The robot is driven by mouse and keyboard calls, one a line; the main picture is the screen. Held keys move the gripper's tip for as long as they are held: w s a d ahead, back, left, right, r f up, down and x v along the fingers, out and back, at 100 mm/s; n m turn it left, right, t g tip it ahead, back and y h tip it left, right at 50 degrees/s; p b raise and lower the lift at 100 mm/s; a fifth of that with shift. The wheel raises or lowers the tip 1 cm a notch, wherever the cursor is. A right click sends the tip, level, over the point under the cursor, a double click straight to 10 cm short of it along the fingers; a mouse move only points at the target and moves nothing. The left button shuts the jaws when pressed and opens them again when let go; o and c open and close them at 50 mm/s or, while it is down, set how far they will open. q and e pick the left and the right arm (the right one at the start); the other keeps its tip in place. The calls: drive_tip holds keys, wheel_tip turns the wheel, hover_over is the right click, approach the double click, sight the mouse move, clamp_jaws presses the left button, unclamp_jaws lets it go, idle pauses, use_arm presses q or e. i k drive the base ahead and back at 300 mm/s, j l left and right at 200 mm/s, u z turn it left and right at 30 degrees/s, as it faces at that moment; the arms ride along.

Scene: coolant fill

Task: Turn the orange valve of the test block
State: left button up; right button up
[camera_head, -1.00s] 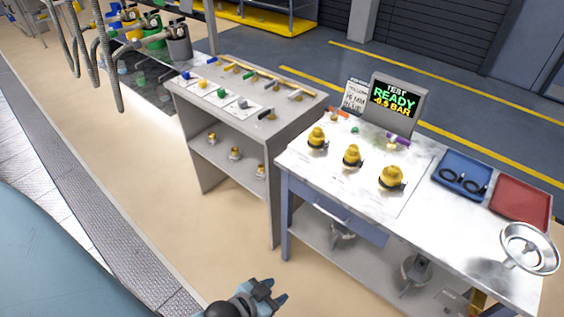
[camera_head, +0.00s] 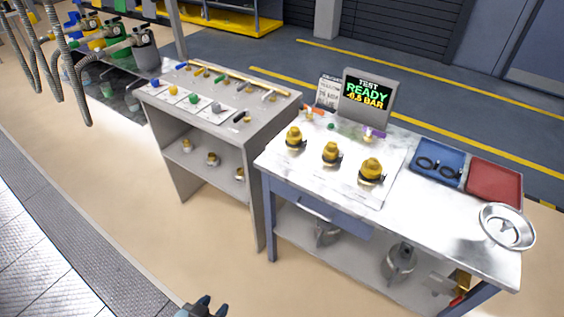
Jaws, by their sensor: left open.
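The orange valve (camera_head: 311,112) is a small orange handle at the back left of the marble-topped table, in front of a printed card. The test block's screen (camera_head: 367,101) stands beside it and reads "TEST READY -0.5 BAR". A purple handle (camera_head: 375,134) and a small green part (camera_head: 331,127) sit in front of the screen. My left gripper (camera_head: 208,305) is open and empty at the bottom edge, low in front of the tables and well apart from the valve. Most of its arm is out of frame. My right gripper is out of view.
Several yellow-topped fittings (camera_head: 331,152) stand in a row on the marble table (camera_head: 420,225). A blue tray (camera_head: 437,163), a red tray (camera_head: 494,184) and a round metal dish (camera_head: 507,228) are at its right. A grey shelf (camera_head: 158,120) with coloured handles stands left. The floor in front is clear.

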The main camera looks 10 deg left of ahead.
sight(310, 108)
drive_tip(key=i+l, duration=0.15)
drive_tip(key=i, duration=0.35)
drive_tip(key=i+l+u, duration=0.1)
drive_tip(key=i, duration=0.35)
